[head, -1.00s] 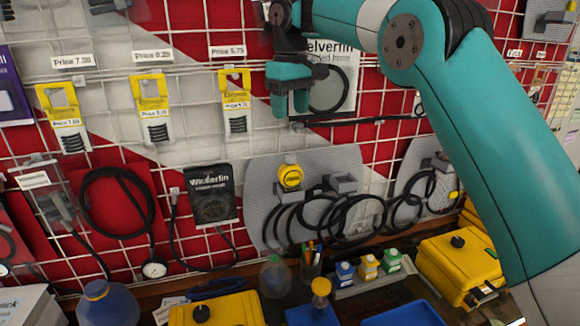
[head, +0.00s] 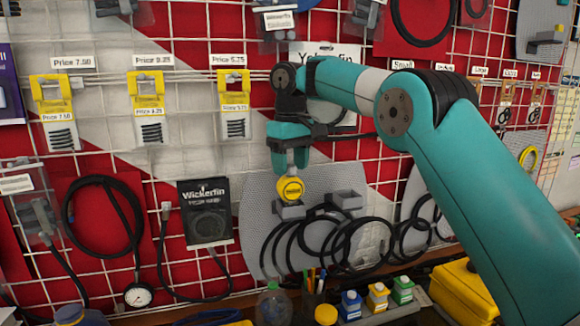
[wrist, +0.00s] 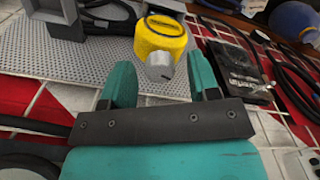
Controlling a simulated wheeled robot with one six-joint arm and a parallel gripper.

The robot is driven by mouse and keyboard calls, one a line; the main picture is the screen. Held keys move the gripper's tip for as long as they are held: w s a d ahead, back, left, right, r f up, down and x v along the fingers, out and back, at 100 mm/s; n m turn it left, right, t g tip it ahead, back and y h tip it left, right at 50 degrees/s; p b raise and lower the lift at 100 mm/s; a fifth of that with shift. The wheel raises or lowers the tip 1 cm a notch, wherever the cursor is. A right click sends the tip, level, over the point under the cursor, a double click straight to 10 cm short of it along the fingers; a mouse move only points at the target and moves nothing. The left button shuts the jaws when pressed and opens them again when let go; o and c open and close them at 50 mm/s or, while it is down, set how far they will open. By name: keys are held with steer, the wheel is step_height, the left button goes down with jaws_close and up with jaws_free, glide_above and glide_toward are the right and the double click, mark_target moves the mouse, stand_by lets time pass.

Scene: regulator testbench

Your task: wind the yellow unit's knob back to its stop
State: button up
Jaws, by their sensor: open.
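The yellow unit (head: 290,189) is mounted on a grey perforated panel (head: 256,215) on the wall grid. In the wrist view, the yellow unit (wrist: 160,37) shows at top centre, with its grey knob (wrist: 160,67) facing me. My teal gripper (head: 289,163) is just above the unit in the head view, fingers pointing down. In the wrist view, my gripper (wrist: 160,84) is open, with one finger on each side of the knob. Gaps show between the fingers and the knob. The knob is mostly hidden by my fingers in the head view.
Grey brackets (head: 346,199) and looped black hoses (head: 340,246) are right of and below the unit. A black Wickerfin package (head: 208,211) hangs to the left. Small blue, yellow and green bottles (head: 377,296) stand on the bench below.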

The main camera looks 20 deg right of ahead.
steer(key=c, duration=0.9)
steer(key=shift+c, duration=0.2)
steer(key=shift+n, duration=0.3)
steer(key=n, duration=0.5)
steer(key=n+p, duration=0.1)
steer(key=n, duration=0.4)
steer(key=shift+n, duration=0.4)
steer(key=n+p, duration=0.1)
steer(key=n, duration=0.4)
steer(key=shift+n, duration=0.3)
steer(key=n+p, duration=0.1)
steer(key=n, duration=0.3)
steer(key=shift+n, duration=0.4)
